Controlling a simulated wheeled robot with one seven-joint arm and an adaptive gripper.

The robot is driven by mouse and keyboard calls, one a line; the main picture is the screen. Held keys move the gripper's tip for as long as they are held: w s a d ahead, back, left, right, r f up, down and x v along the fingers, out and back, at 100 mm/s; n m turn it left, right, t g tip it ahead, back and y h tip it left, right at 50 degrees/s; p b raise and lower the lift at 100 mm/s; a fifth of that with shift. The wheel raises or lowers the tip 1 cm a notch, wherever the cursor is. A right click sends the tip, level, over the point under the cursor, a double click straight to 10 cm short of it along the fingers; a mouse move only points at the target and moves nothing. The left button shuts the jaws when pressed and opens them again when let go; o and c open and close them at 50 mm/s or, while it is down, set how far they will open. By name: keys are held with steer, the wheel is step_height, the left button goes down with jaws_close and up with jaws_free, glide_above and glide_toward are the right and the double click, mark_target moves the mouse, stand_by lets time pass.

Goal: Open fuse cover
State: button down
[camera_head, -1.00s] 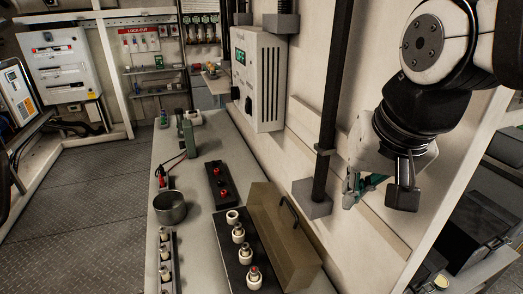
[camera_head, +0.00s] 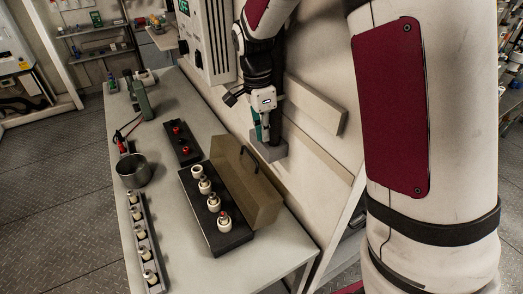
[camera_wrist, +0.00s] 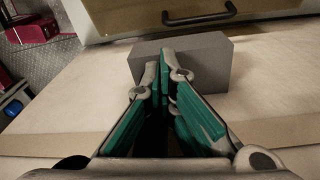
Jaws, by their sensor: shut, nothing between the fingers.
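The fuse cover (camera_head: 262,205) is a brownish see-through lid with a black handle (camera_head: 250,164). It stands raised along the right side of the black fuse base (camera_head: 231,241), with the white fuses (camera_head: 213,203) exposed. My gripper (camera_head: 263,134) points down beyond the cover, close to the wall and a grey block (camera_head: 271,150). In the wrist view my gripper (camera_wrist: 165,62) has its green-padded fingers shut and empty in front of the grey block (camera_wrist: 205,62). The cover (camera_wrist: 150,20) and its handle (camera_wrist: 203,18) show past the block, apart from the fingers.
The bench (camera_head: 178,245) also holds a metal pot (camera_head: 133,174), a strip of fuses (camera_head: 143,240), a black box with red knobs (camera_head: 182,143) and a green meter (camera_head: 142,105). A wall box (camera_head: 208,40) and a ledge (camera_head: 315,104) are near my arm.

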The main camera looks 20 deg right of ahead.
mark_target(259, 175)
step_height(259, 175, down, 10)
steer(key=d+p, duration=0.1)
steer(key=shift+s+f+p, duration=0.15)
steer(key=shift+f+p, duration=0.05)
steer(key=shift+p, duration=0.2)
steer(key=shift+s+a+r+p, duration=0.15)
steer(key=shift+a+r+p, duration=0.05)
steer(key=shift+a+r, duration=0.5)
steer(key=shift+s+a+r+p, duration=0.15)
steer(key=shift+a+r, duration=0.3)
steer(key=shift+a, duration=0.35)
